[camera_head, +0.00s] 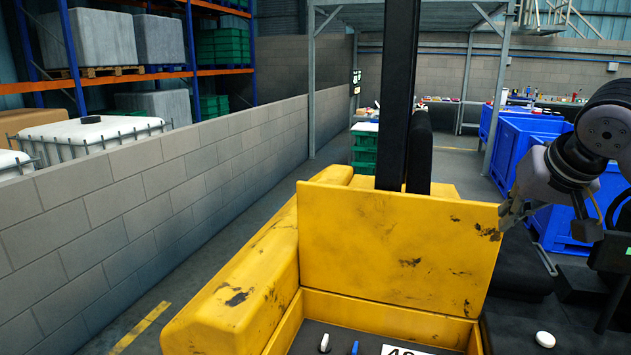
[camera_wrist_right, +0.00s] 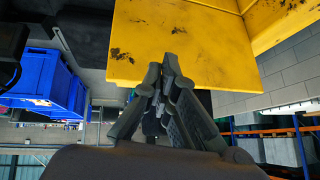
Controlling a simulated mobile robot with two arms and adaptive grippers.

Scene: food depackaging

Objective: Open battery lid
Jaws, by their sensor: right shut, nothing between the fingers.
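The battery lid (camera_head: 395,245) is a scuffed yellow panel on a yellow vehicle. It stands raised and steeply tilted, with the dark compartment (camera_head: 345,332) showing below it. My right gripper (camera_head: 506,218) is at the lid's upper right edge. In the right wrist view the right gripper (camera_wrist_right: 162,66) has its fingers together and empty, close by the edge of the lid (camera_wrist_right: 190,45); whether they touch it I cannot tell. My left gripper is out of view.
A white label (camera_head: 405,350), a blue switch (camera_head: 355,347) and a white one (camera_head: 324,342) show in the compartment. A black mast (camera_head: 398,95) rises behind the lid. A block wall (camera_head: 130,190) runs along the left; blue crates (camera_head: 525,150) stand behind my right arm.

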